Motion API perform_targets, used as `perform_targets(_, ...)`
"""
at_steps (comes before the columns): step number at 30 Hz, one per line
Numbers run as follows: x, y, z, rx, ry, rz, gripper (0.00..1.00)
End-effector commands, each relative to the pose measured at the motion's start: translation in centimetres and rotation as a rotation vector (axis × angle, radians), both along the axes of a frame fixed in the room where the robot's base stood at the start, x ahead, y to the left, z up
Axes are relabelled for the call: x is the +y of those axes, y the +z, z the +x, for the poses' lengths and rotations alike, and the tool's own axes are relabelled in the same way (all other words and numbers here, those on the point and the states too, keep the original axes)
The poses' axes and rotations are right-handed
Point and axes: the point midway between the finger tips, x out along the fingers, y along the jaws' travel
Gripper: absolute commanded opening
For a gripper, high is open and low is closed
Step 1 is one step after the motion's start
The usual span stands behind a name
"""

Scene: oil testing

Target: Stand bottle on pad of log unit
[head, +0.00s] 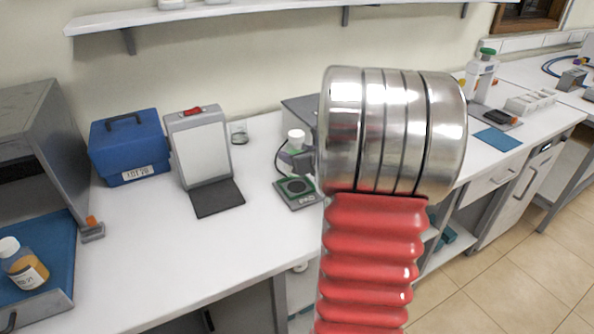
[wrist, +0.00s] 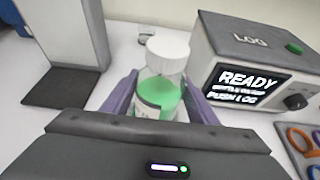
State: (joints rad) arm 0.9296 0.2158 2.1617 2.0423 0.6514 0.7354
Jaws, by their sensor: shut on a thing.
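My gripper (head: 297,160) is shut on a bottle (head: 297,138) with a white cap and green contents or label. The bottle looks upright in the wrist view (wrist: 158,95), between the two purple-grey fingers (wrist: 160,103). In the head view it appears above the small pad (head: 306,203) with a green ring; the gap is hard to judge. The log unit (wrist: 245,55) is a grey box with a lit screen reading READY and PUSH LOG, right of the bottle. In the head view my arm hides most of the log unit (head: 295,104). The bottle's base is hidden in the wrist view.
A white-panelled stand (head: 200,150) with a dark base and a blue case (head: 125,148) stand to the left. A blue tray (head: 60,275) holds an amber bottle (head: 22,265). The bench (head: 180,235) is clear in front. A shelf (head: 250,8) runs above.

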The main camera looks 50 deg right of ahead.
Motion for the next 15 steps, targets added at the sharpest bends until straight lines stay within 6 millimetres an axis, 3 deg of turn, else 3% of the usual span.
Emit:
perform_targets(4, -0.1, -1.4, 0.0, -0.003, 0.0, -0.001, 0.17)
perform_targets(15, -0.1, -1.8, 0.0, -0.003, -0.001, 0.0, 0.17)
